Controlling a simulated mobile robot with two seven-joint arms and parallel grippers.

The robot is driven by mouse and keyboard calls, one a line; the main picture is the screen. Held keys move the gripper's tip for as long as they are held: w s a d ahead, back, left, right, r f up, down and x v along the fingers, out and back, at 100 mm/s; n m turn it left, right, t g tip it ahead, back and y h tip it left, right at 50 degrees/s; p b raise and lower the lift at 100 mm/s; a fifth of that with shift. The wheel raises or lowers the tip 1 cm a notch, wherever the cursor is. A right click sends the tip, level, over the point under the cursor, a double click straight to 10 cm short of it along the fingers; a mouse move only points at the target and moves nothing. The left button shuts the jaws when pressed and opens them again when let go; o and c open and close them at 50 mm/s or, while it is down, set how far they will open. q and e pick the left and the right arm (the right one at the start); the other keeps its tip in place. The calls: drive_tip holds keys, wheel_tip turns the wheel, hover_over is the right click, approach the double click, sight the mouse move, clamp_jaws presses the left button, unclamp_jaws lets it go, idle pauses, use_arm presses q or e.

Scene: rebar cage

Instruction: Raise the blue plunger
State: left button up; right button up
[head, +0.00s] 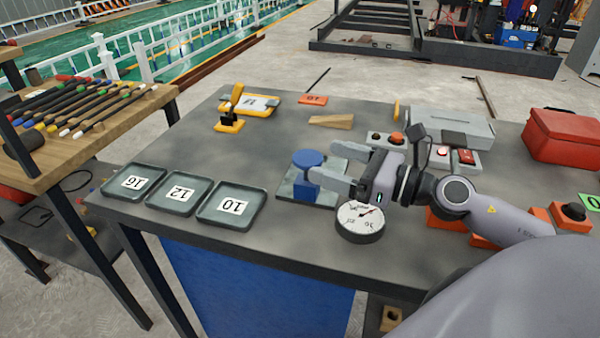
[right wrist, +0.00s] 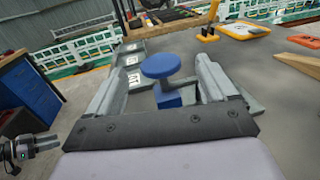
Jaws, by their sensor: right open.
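The blue plunger (head: 308,161) has a round blue cap on a stem above a blue block, on a grey base plate (head: 290,190). My right gripper (head: 335,177) is open and comes in from the right at the plunger. In the right wrist view the plunger (right wrist: 160,66) stands between the two open fingers (right wrist: 160,88), its cap just beyond the fingertips. No grip on it shows.
Trays marked 16, 12 and 10 (head: 232,222) lie left of the plunger. A round dial gauge (head: 360,221) sits close below my right gripper. A wooden wedge (head: 331,121), a button box (head: 386,138) and a red case (head: 566,138) stand behind and right.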

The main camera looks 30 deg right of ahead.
sight(312, 158)
drive_tip(key=shift+s+a+f, duration=0.1)
drive_tip(key=shift+f, duration=0.65)
drive_tip(key=shift+f+b, duration=0.15)
drive_tip(key=shift+b, duration=0.2)
drive_tip(key=shift+w+a, duration=0.1)
drive_tip(key=shift+w, duration=0.15)
drive_tip(key=shift+w+a+r+p, duration=0.15)
drive_tip(key=shift+w+r+p, duration=0.1)
drive_tip(key=shift+p, duration=0.1)
drive_tip(key=shift+w+a+p, duration=0.3)
drive_tip(key=shift+w, duration=0.35)
drive_tip(key=shift+p+x, duration=0.6)
drive_tip(key=shift+x, duration=0.45)
use_arm(q)
drive_tip(key=shift+s+a+r+p, duration=0.15)
drive_tip(key=shift+r+p, duration=0.2)
drive_tip(key=shift+r, duration=0.05)
drive_tip(key=shift+s+a+r+p, duration=0.15)
drive_tip(key=shift+r+p, duration=0.15)
drive_tip(key=shift+r, duration=0.05)
use_arm(e)
drive_tip(key=shift+f+x, duration=0.2)
drive_tip(key=shift+x, duration=1.05)
